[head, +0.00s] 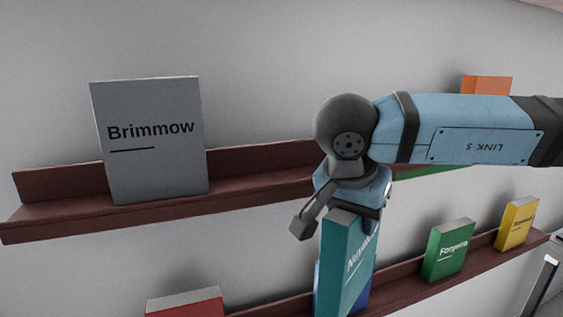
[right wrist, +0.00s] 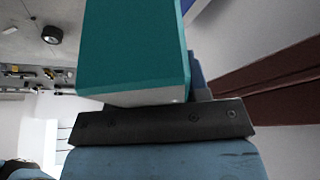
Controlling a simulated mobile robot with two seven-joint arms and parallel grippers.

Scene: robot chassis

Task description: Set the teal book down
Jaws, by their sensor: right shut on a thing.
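The teal book (head: 343,265) hangs upright below my right gripper (head: 338,213) in the head view, in front of the lower shelf. My right gripper is shut on its top end. The book's lower end reaches the bottom edge of the head view, so I cannot tell whether it touches anything. In the right wrist view the teal book (right wrist: 135,45) fills the upper middle, beyond the dark gripper bar. The lower shelf (head: 396,272) is dark red-brown and partly hidden behind the book. My left gripper does not show.
A blue book (head: 318,292) is partly hidden behind the teal one. A green book (head: 448,252) and a yellow book (head: 516,224) stand to the right, a red book (head: 185,305) to the left. The upper shelf (head: 255,184) holds the grey Brimmow book (head: 150,140) and an orange item (head: 487,85).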

